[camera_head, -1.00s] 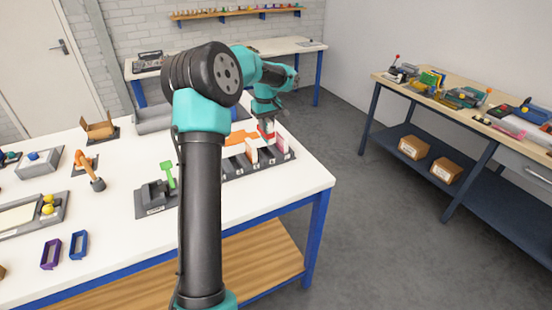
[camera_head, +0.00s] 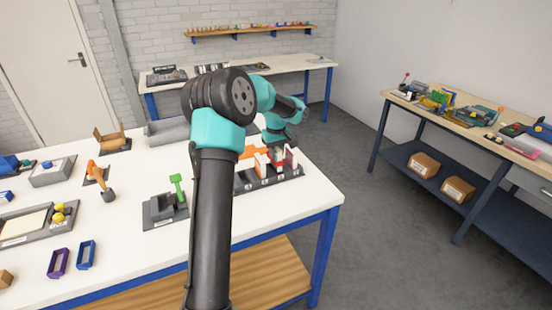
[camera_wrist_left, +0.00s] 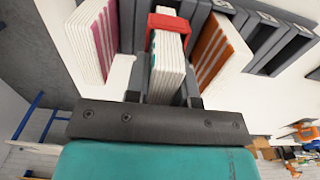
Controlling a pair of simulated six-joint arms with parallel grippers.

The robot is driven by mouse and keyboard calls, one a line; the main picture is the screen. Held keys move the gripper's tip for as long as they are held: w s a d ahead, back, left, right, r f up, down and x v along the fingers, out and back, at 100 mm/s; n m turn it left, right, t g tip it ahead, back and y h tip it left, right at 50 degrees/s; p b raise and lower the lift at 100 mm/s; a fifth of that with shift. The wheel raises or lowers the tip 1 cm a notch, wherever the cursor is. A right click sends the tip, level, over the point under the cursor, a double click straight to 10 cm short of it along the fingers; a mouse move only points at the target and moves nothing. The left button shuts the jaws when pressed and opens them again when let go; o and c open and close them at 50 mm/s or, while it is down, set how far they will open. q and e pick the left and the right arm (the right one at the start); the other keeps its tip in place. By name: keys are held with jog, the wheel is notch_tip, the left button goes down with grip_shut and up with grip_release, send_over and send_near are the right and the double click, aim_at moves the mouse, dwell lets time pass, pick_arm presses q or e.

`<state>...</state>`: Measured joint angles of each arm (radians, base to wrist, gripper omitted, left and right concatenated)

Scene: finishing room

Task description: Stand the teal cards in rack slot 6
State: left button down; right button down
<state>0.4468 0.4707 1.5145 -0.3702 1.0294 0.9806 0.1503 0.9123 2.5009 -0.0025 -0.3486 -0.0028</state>
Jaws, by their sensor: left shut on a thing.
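My left gripper (camera_head: 281,146) is over the rack (camera_head: 270,181) at the table's right end. In the left wrist view its fingers (camera_wrist_left: 168,65) are shut on a card pack (camera_wrist_left: 168,80) with white edges and a red band. The pack is among the rack's dark dividers, between a pink-striped pack (camera_wrist_left: 94,42) at left and an orange-striped pack (camera_wrist_left: 218,52) at right. Whether it touches the slot floor is hidden. The slot numbers are too small to read surely. My right gripper is out of view.
Empty slots (camera_wrist_left: 275,45) show to the right in the wrist view. A grey holder with a green-handled thing (camera_head: 176,186) stands left of the rack. Blue (camera_head: 86,254) and purple (camera_head: 59,263) frames lie near the table's front.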

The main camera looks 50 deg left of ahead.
pick_arm(q)
jog(key=shift+f, duration=1.35)
jog(key=shift+f, duration=0.1)
jog(key=c, duration=1)
grip_release()
notch_tip(320, 180, up, 12)
jog(key=shift+r, duration=0.1)
